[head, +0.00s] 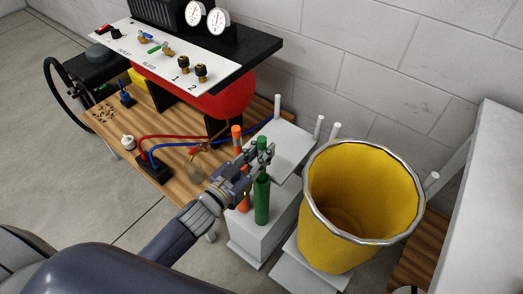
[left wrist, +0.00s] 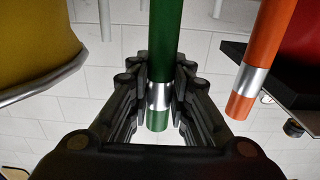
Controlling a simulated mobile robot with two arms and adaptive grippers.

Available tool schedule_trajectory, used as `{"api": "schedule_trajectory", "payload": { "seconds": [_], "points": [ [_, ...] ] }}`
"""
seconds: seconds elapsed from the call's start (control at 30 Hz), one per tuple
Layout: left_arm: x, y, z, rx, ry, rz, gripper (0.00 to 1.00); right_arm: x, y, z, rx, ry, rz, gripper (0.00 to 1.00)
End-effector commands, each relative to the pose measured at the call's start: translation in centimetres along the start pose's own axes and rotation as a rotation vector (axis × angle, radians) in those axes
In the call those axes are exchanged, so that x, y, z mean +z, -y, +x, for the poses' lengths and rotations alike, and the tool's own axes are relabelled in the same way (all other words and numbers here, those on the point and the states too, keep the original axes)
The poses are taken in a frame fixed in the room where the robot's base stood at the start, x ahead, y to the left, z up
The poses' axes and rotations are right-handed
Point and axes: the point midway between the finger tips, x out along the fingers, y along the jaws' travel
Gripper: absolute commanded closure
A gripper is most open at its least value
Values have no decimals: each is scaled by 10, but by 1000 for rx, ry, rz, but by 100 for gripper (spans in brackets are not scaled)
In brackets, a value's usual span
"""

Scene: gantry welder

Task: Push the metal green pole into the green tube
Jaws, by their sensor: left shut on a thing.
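The green tube (head: 261,203) stands upright on a light grey block. The metal green pole rises from its top, with a green end (head: 261,143) above my left gripper (head: 259,163). In the left wrist view the green tube (left wrist: 165,35) comes in from the top, and the pole shows a silver section (left wrist: 159,95) and a green end (left wrist: 157,121). My left gripper (left wrist: 160,85) is shut on the pole, its fingers on both sides of the silver part. My right gripper is not in view.
An orange pole and tube (left wrist: 268,40) stand close beside the green one. A yellow bucket (head: 350,262) with a metal rim is to the right. A wooden table (head: 118,128) with red and blue hoses and a gauge panel (head: 165,50) is to the left.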

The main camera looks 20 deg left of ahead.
Motion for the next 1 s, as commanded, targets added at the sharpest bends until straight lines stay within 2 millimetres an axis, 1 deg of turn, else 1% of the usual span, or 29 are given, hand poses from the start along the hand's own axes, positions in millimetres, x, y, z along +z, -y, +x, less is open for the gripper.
{"api": "schedule_trajectory", "payload": {
  "seconds": [0.07, 0.73, 0.77, 0.8, 0.83, 1.0],
  "points": [
    [3, 0, 0, 0, -1, 0, 100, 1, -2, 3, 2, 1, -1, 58],
    [20, 0, 0, -1, 0, -1, 100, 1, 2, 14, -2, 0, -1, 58],
    [19, 0, 0, 0, -1, -1, 75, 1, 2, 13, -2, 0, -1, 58],
    [19, 0, 0, 0, -1, -1, 66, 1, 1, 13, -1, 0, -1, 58],
    [19, 0, 0, 0, -1, -1, 59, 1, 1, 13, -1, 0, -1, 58],
    [19, 0, 0, 0, 0, 0, 58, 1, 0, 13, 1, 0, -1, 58]
  ]
}}
